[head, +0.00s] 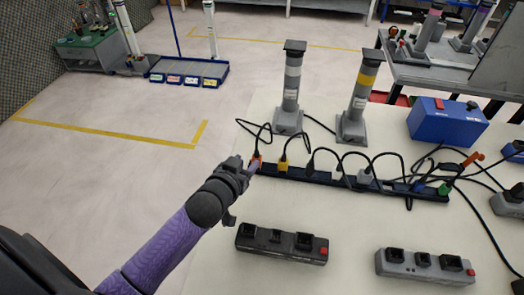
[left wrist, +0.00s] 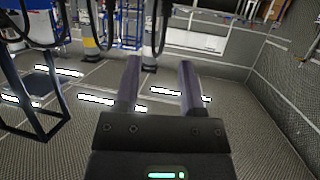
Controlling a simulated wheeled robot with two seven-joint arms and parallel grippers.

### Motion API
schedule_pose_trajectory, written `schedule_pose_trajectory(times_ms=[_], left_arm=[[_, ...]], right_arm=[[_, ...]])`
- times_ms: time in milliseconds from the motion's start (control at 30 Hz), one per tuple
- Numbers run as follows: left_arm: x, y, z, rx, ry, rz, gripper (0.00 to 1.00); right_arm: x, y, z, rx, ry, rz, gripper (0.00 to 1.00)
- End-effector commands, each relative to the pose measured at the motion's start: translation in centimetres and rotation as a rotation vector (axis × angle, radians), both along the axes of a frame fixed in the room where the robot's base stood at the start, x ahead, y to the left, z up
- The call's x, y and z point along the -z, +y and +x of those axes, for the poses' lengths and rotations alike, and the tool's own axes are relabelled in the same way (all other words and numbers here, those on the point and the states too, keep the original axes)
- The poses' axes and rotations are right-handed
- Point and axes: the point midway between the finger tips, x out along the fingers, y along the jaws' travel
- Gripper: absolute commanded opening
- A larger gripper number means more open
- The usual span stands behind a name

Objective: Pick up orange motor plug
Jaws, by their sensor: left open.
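The orange motor plug (head: 256,158) sits at the left end of a long dark strip (head: 310,175) on the table, partly hidden by my left gripper. A black cable rises from it. My left gripper (head: 248,168) is right beside the plug, with its tips close to it; I cannot tell whether they touch. In the left wrist view the two fingers (left wrist: 160,85) stand apart with nothing seen between them. The orange plug cannot be made out there. My right gripper is in neither view.
A yellow plug (head: 283,167), more plugs and looping black cables follow along the strip. Two grey posts (head: 291,85) (head: 359,100) stand behind it. A black socket block (head: 282,244) and a grey one (head: 425,266) lie in front. A blue box (head: 447,122) is at right.

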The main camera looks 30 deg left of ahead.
Motion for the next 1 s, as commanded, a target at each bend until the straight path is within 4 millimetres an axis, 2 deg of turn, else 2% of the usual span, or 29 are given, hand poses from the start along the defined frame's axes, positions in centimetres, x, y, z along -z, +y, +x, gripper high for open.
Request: schedule_pose_trajectory(times_ms=[100, 233, 400, 533, 700, 767, 933, 967, 1000], left_arm=[[1.2, 0.2, 2.3, -0.001, 0.0, 0.001, 0.51], [1.7, 0.4, 4.1, 0.0, 0.0, 0.002, 0.51], [2.8, 1.0, 7.4, -0.001, 0.002, 0.001, 0.51], [2.9, 1.0, 8.5, 0.0, 0.002, 0.001, 0.51], [2.7, 1.0, 8.5, 0.0, 0.002, 0.001, 0.51], [2.7, 1.0, 8.5, 0.0, 0.002, 0.001, 0.4], [2.7, 1.0, 8.4, 0.0, 0.002, 0.001, 0.04], [2.7, 1.0, 8.4, 0.0, 0.002, 0.001, 0.0], [2.8, 1.0, 8.4, 0.0, 0.002, 0.001, 0.0]], right_arm=[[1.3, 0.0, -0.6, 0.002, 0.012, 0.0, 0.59], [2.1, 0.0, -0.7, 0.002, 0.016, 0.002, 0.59], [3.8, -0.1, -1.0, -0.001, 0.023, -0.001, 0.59], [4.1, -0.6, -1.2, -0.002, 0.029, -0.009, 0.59], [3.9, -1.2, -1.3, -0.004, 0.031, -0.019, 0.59], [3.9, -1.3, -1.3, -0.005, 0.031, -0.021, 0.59], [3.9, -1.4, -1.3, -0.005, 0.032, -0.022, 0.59], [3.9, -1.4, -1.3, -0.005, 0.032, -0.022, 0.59], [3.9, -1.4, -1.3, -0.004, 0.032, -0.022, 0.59]])
